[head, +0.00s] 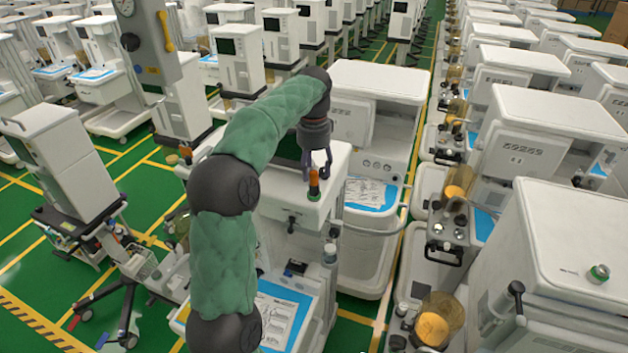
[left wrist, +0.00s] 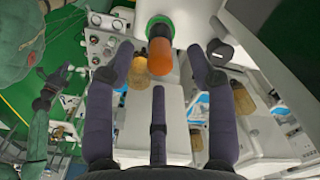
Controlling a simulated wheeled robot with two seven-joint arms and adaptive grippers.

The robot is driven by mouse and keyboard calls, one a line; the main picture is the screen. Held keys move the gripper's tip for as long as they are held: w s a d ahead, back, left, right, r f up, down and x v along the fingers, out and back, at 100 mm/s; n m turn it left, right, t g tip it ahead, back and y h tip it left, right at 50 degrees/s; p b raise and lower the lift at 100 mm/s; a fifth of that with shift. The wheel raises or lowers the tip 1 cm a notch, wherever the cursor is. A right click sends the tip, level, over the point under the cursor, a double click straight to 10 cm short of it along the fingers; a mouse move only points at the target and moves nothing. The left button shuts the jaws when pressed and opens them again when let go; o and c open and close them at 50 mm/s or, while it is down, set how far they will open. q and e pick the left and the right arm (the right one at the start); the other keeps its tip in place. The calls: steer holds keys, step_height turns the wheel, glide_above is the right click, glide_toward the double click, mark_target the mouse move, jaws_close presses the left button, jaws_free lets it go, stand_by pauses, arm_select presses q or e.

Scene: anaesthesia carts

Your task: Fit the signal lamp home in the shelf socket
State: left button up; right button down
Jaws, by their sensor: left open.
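The signal lamp (head: 314,180) has an orange top, a dark band and a green ring below. It stands upright near the front edge of a white cart's shelf (head: 285,207). In the left wrist view the lamp (left wrist: 160,57) joins a green ring (left wrist: 160,24). How deep it sits there I cannot tell. My left gripper (head: 316,176) points down over the lamp. Its fingers are spread on both sides of the orange part, with gaps visible in the left wrist view. What looks like my right gripper (left wrist: 47,88) shows small in that view, its jaws unclear.
A small green-ringed fitting (head: 599,273) sits on a white cart top (head: 570,225) at the right. A grey hose (head: 375,229) runs beside the lamp's cart. Rows of white carts crowd both sides.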

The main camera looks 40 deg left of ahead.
mark_target(314, 183)
arm_select(q)
steer(key=shift+r, duration=2.75)
